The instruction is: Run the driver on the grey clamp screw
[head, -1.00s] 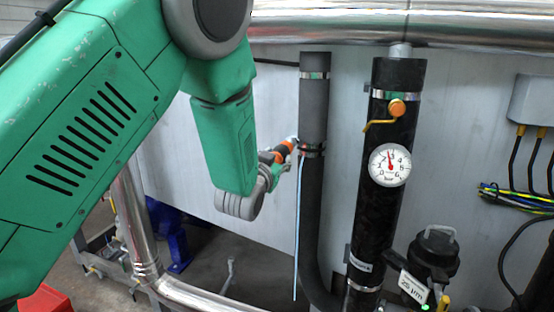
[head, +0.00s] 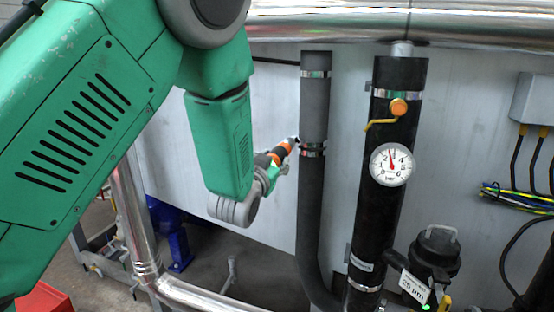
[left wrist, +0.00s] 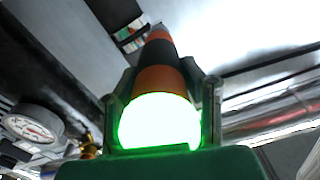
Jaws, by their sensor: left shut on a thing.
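My left gripper (head: 275,168) is shut on an orange and black driver (head: 283,151). In the left wrist view the driver (left wrist: 158,78) sits between the two fingers, its rear end glowing green-white. My right gripper is not in view.
A black pipe (head: 385,220) with a pressure gauge (head: 392,164) and an orange-knobbed valve (head: 398,107) stands to the right. A shiny pipe (head: 470,30) runs across the top. A pale panel (head: 275,215) lies behind the driver.

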